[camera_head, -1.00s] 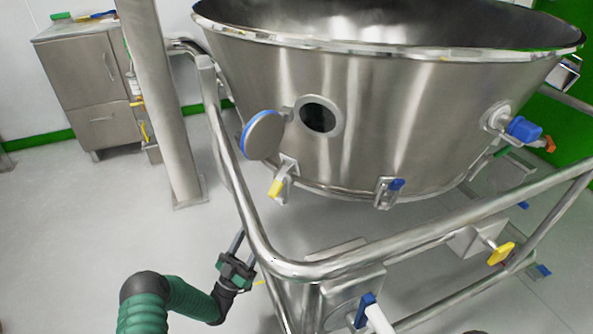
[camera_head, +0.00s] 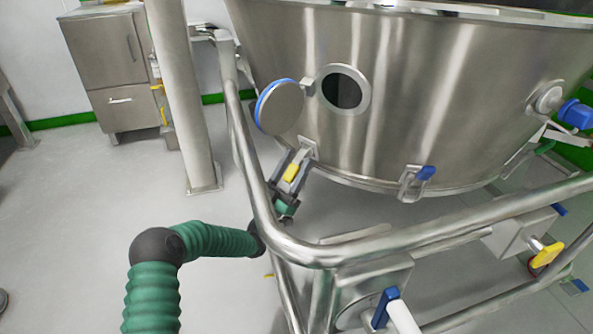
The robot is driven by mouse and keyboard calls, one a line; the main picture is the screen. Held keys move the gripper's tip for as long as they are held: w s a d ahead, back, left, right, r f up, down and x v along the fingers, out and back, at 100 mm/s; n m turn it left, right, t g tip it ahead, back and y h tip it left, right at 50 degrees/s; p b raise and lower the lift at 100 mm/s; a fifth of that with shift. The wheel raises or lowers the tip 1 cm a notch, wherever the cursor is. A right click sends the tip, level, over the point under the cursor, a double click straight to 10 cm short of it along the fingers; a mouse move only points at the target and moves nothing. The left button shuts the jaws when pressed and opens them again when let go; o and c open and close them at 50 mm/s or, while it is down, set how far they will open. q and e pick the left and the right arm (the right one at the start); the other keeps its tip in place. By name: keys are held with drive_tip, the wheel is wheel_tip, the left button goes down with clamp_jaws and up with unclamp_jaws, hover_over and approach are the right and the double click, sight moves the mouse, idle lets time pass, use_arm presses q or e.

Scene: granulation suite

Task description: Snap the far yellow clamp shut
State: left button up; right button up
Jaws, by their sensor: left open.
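A second yellow handle (camera_head: 547,254) is at the lower right on the frame. My right gripper is not in view.
A curved steel rail (camera_head: 262,190) runs close beside my left arm. The open blue-rimmed port cover (camera_head: 279,107) hangs above the clamp. A blue-handled clamp (camera_head: 425,173) is farther right on the bowl. A steel post (camera_head: 184,100) stands left; the floor there is clear.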

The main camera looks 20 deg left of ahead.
use_arm(q)
drive_tip(key=shift+w+d+r, duration=0.1)
drive_tip(key=shift+r, duration=0.1)
clamp_jaws()
idle(1.3)
